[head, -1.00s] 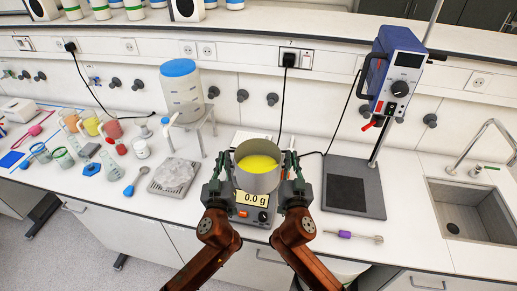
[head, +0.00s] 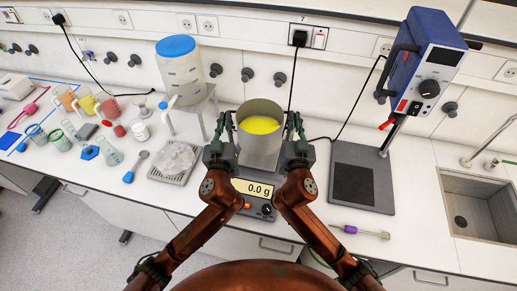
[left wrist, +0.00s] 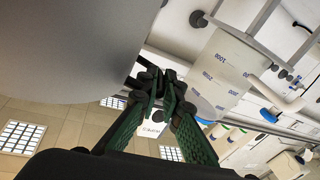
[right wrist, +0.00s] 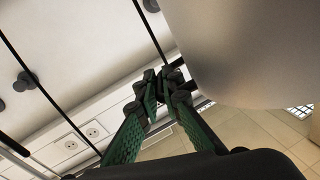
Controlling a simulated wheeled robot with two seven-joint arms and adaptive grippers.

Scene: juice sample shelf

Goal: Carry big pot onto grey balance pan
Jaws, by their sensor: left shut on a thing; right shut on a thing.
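The big pot (head: 262,147) is a grey metal cylinder, open at the top, with yellow contents. It is upright between my two grippers. My left gripper (head: 229,127) is shut on its left side, and my right gripper (head: 292,127) on its right side. The balance (head: 252,187) is below and in front of the pot in the head view, its display reading 0.0 g. The pot hides the grey pan, so the gap beneath cannot be judged. The pot's wall fills part of the left wrist view (left wrist: 70,50) and right wrist view (right wrist: 250,45).
A blue-lidded container (head: 180,75) on a stand is behind to the left. A tray of clear pieces (head: 175,160) and several beakers are left. A stirrer stand with a dark base (head: 355,185), a purple-handled tool (head: 352,229) and the sink (head: 480,210) are right.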

